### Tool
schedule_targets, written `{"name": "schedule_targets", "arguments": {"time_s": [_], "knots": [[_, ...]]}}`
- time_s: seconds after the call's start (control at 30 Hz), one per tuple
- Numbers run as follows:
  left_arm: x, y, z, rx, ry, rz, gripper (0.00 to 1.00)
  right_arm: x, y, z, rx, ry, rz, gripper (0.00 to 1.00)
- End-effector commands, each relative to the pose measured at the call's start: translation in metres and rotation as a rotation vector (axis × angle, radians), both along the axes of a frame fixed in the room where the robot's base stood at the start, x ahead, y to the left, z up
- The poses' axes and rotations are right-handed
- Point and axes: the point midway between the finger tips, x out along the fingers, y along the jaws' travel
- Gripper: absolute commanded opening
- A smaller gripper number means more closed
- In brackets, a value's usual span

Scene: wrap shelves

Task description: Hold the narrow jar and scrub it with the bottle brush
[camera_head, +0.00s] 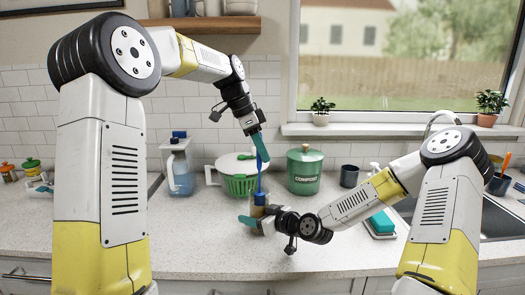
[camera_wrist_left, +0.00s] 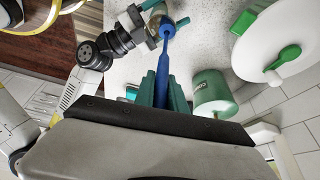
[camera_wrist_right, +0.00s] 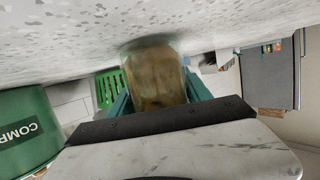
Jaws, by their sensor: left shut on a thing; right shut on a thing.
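My left gripper (camera_head: 261,150) is shut on the blue handle of the bottle brush (camera_head: 259,184), which points down from it. The brush handle also shows between the teal fingers in the left wrist view (camera_wrist_left: 168,75). The narrow jar (camera_wrist_right: 155,78) is clear with a brownish inside. My right gripper (camera_wrist_right: 158,97) is shut around it, with a finger on each side. In the head view, the brush's wide blue lower part is at the jar's mouth. I see no bristles outside, and cannot tell how deep the brush sits.
A green compost bin (camera_head: 305,172), a green colander with a white lid (camera_head: 235,172) and a blue-and-clear jug (camera_head: 178,168) stand behind. A dark cup (camera_head: 349,176) and a teal sponge (camera_head: 381,222) are to the right, near the sink (camera_head: 468,222). The front counter is clear.

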Motion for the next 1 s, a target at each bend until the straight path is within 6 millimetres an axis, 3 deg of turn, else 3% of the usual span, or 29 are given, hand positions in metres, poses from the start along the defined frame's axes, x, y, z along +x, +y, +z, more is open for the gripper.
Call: {"name": "schedule_targets", "arguments": {"time_s": [0.5,1.0], "knots": [[0.000,0.000,-0.045,0.000,0.000,0.001,0.00,0.000,0.000,0.000,0.000,-0.001,0.001,0.07],[-0.002,0.000,-0.048,0.000,-0.001,0.000,0.00,0.000,0.000,0.000,0.000,-0.001,0.000,0.07]]}}
